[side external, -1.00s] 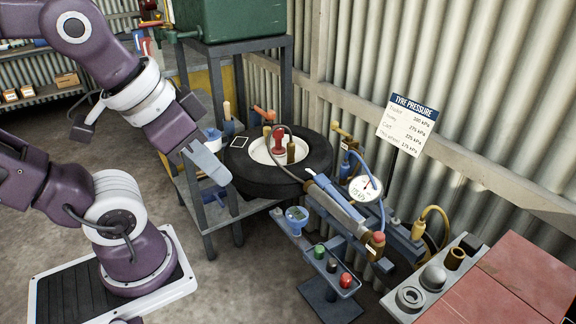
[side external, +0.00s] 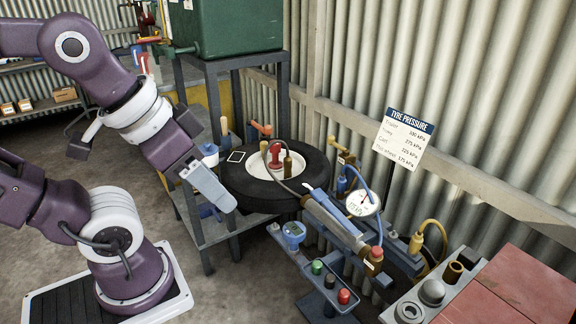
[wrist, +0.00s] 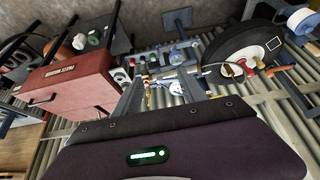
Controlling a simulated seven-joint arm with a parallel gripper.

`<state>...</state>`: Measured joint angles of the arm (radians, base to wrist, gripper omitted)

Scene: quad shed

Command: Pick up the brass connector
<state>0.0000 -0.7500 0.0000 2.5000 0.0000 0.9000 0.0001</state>
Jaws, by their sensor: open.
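Several brass-coloured fittings show, and I cannot tell for sure which is the brass connector. One with a yellow hose (side external: 415,243) stands right of the pressure gauge. A short brass cylinder (side external: 453,273) stands in a grey tray, and another brass piece (side external: 288,165) is upright on the tyre's hub. My gripper (side external: 230,207) is in the air left of the tool stand and in front of the tyre, apart from all of these. In the wrist view my gripper (wrist: 161,80) has its fingers spread, with nothing held; small brass parts (wrist: 147,92) show beyond the left finger.
The tyre (side external: 245,185) lies on a grey stand. A blue-grey pump (side external: 330,217), the gauge (side external: 362,203) and a rack with coloured knobs (side external: 325,280) crowd the middle. A red chest (side external: 520,282) is at right. A pressure sign (side external: 402,140) stands before the corrugated wall.

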